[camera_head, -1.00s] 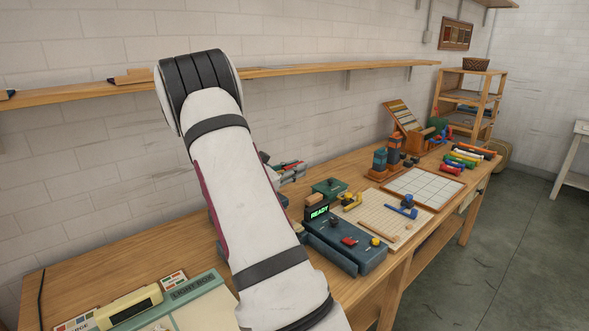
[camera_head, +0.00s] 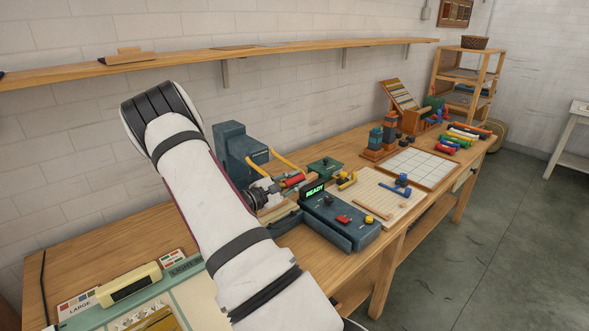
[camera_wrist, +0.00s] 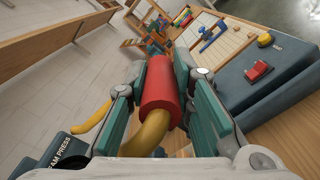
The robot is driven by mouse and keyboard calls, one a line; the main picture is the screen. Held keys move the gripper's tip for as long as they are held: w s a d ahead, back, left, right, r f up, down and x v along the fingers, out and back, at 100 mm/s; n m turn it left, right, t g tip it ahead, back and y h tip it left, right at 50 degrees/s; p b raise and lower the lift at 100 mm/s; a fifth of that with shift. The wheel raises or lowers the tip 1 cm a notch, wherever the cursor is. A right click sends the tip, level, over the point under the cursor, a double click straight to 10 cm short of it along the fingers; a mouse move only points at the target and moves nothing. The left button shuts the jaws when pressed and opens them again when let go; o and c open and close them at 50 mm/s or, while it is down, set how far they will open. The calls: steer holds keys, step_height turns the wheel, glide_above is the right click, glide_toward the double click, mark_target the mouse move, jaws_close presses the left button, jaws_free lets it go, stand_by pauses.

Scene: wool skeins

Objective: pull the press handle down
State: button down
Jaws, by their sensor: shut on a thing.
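The steam press (camera_head: 238,155) is a dark blue-grey machine on the bench, partly hidden by my arm in the head view. A yellow bar (camera_head: 289,161) shows beside it. The handle's red grip (camera_head: 294,180) also shows in the wrist view (camera_wrist: 160,88), on a yellow bar (camera_wrist: 147,135). My gripper (camera_head: 277,188) is shut on the red grip, with one teal finger on each side of it in the wrist view (camera_wrist: 163,85). The press's lower part is hidden behind my arm.
A control box (camera_head: 340,220) with a lit READY display (camera_head: 314,190) and coloured knobs stands right of the gripper. A pegboard (camera_head: 375,198) and a white grid board (camera_head: 420,165) lie beyond. A shelf (camera_head: 290,43) runs along the wall.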

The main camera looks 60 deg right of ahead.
step_height(320, 180, down, 2)
steer(key=shift+f+m, duration=0.1)
steer(key=shift+m, duration=0.5)
steer(key=shift+w+d+f, duration=0.1)
steer(key=shift+w+f, duration=0.05)
steer(key=shift+f, duration=0.7)
steer(key=c, duration=1.4)
jaws_free()
steer(key=shift+w, duration=0.15)
steer(key=v, duration=1.2)
